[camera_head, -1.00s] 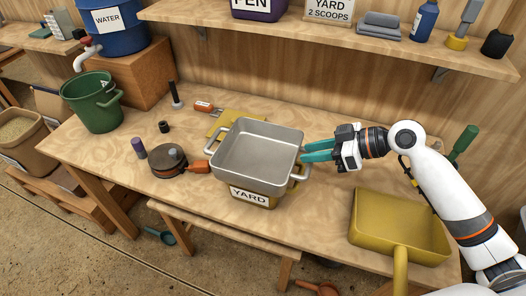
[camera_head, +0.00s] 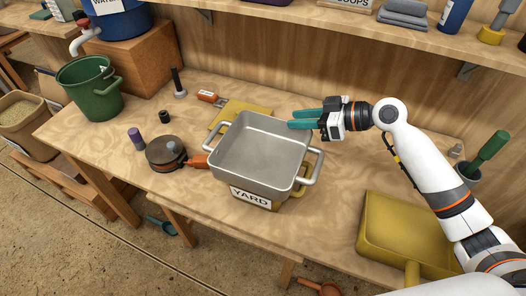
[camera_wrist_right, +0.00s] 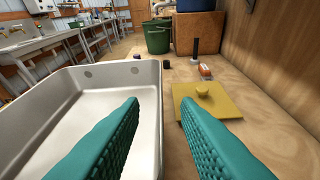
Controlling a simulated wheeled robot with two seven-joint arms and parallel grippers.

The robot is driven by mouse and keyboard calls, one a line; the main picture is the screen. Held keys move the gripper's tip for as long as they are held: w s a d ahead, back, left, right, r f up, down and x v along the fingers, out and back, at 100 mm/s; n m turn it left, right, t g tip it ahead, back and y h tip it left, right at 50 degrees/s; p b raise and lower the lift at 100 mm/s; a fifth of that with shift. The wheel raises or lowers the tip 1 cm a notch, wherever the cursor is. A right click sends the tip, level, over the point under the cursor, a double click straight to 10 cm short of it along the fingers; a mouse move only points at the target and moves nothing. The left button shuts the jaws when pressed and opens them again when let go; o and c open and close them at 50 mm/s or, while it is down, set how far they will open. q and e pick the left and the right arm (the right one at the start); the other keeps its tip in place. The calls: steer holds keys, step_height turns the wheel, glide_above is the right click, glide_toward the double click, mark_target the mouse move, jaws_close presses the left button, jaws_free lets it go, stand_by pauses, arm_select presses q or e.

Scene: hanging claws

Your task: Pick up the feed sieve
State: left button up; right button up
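A grey square pan (camera_head: 258,158) with a loop handle at each side sits on a yellow bin labelled YARD (camera_head: 250,198); it looks like the feed sieve, though no mesh shows. Its inside looks empty. My right gripper (camera_head: 290,119) is at the pan's far right corner, its teal fingers pointing left. In the right wrist view the fingers (camera_wrist_right: 160,104) are apart with nothing held; the pan (camera_wrist_right: 90,85) lies to the left and its rim shows between the fingers. I cannot tell whether they touch it. My left gripper is not in view.
A yellow lid (camera_wrist_right: 206,102) lies behind the pan. A dark round pot (camera_head: 166,154) and an orange-handled tool (camera_head: 196,161) are left of it. A yellow scoop (camera_head: 405,235) lies at right. A shelf (camera_head: 330,25) runs along the back wall.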

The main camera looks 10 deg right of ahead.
steer(key=p+x, duration=0.1)
steer(key=x, duration=0.3)
steer(key=shift+r, duration=0.15)
steer(key=shift+w+a+f, duration=0.1)
steer(key=shift+w+f, duration=0.05)
steer(key=shift+f, duration=0.05)
jaws_close()
steer(key=shift+r, duration=0.1)
